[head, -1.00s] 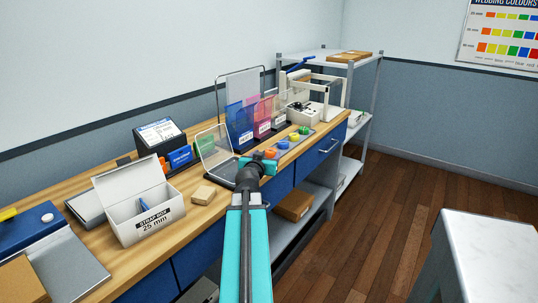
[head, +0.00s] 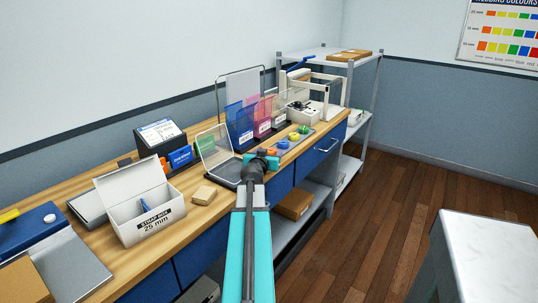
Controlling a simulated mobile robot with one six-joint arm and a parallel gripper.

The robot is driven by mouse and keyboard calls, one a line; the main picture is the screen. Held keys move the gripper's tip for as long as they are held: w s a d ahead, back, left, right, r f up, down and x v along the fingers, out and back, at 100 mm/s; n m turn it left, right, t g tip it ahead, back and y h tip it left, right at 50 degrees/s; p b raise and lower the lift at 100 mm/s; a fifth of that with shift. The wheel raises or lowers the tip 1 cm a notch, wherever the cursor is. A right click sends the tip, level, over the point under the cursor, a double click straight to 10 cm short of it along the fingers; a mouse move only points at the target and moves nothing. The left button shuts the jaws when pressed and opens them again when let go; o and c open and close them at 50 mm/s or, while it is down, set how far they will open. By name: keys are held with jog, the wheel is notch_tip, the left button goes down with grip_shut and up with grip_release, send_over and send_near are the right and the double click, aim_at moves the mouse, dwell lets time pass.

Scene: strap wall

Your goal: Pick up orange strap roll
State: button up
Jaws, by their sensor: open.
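The orange strap roll (head: 272,152) lies on the workbench at the near end of a row of coloured rolls, partly hidden by my gripper. My gripper (head: 261,158) is open, with teal fingers, and overlaps the near side of the orange roll in the head view. I cannot tell whether the fingers touch the roll or are around it. Nothing shows held in it.
Blue (head: 283,143), yellow (head: 294,137) and green (head: 304,129) rolls line up beyond. A clear lidded case (head: 214,146) stands left of my gripper. A white strap box (head: 140,205) sits nearer. A white table (head: 490,250) stands at lower right; the floor between is free.

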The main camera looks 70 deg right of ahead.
dwell(0.4)
jog(key=c, duration=1.1)
jog(key=shift+r, duration=0.1)
jog(key=shift+c, duration=0.2)
jog(key=shift+r, duration=1.8)
jog(key=s+a, duration=0.2)
jog(key=a, duration=0.1)
jog(key=s+a, duration=0.1)
jog(key=shift+a+r, duration=0.1)
jog(key=shift+a, duration=0.3)
jog(key=shift+s+b, duration=0.1)
jog(key=shift+b, duration=0.75)
jog(key=s+a+b, duration=0.1)
jog(key=b, duration=0.3)
jog(key=shift+s+a, duration=0.1)
jog(key=shift+a, duration=0.3)
jog(key=b, duration=0.2)
jog(key=shift+s+a+b, duration=0.2)
jog(key=shift+b, duration=0.2)
jog(key=shift+b, duration=0.4)
